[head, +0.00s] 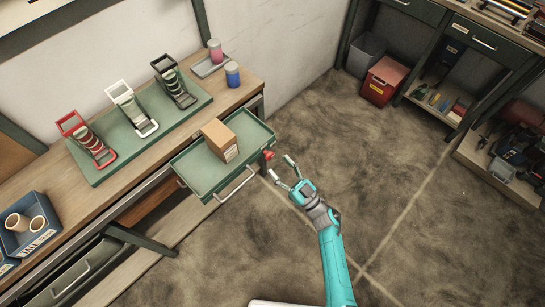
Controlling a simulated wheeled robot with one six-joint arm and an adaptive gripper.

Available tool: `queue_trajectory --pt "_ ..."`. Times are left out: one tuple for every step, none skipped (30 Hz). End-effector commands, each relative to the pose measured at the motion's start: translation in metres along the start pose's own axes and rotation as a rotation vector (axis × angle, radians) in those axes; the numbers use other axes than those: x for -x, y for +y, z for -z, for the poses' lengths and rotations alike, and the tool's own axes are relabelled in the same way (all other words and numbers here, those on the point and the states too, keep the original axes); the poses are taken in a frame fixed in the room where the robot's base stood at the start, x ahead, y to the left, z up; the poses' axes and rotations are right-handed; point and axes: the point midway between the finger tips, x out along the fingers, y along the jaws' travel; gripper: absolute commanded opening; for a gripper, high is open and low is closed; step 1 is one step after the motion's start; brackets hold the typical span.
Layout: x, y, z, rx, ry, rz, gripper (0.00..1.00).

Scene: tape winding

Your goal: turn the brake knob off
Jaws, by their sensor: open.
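A red knob (268,155) sticks out at the right side of the green drawer or tray (195,182) at the bench's edge. I take it to be the brake knob; its setting is too small to tell. My gripper (281,166) is at the end of my teal arm, with its two fingers spread open and empty. The fingertips are just right of and slightly below the red knob, apart from it as far as I can see.
A cardboard box (220,140) sits on the green tray. Red, white and black winding stands (132,109) are on a green mat (107,178) on the bench. Pink and blue spools (232,75) stand at the bench's far end. The floor (390,180) to the right is clear.

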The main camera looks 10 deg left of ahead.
Motion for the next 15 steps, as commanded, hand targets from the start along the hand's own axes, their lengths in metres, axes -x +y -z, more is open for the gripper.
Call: queue_trajectory --pt "-0.010 0.000 0.000 0.001 0.001 0.002 0.58" --pt "-0.014 -0.001 0.000 0.000 0.001 0.002 0.58" --pt "-0.019 -0.001 0.000 0.000 0.001 0.002 0.58" --pt "-0.023 0.000 0.000 0.000 0.000 0.001 0.58" --pt "-0.027 0.000 0.000 0.001 0.000 0.001 0.58" --pt "-0.031 0.000 0.000 0.001 0.000 0.001 0.58" --pt "-0.033 0.000 0.000 0.000 0.000 0.001 0.58" --pt "-0.035 0.000 0.000 0.000 0.000 0.001 0.58" --pt "-0.038 0.000 0.000 0.000 0.000 0.000 0.58" --pt "-0.039 0.000 0.000 0.000 -0.001 -0.001 0.58" --pt "-0.040 0.000 0.000 0.000 -0.001 -0.001 0.58" --pt "-0.041 0.000 0.000 0.000 -0.001 -0.002 0.58" --pt "-0.041 0.000 0.000 0.000 -0.001 -0.002 0.58" --pt "-0.042 0.000 0.000 0.000 -0.001 -0.002 0.58" --pt "-0.042 0.000 0.000 0.000 -0.001 -0.002 0.58"
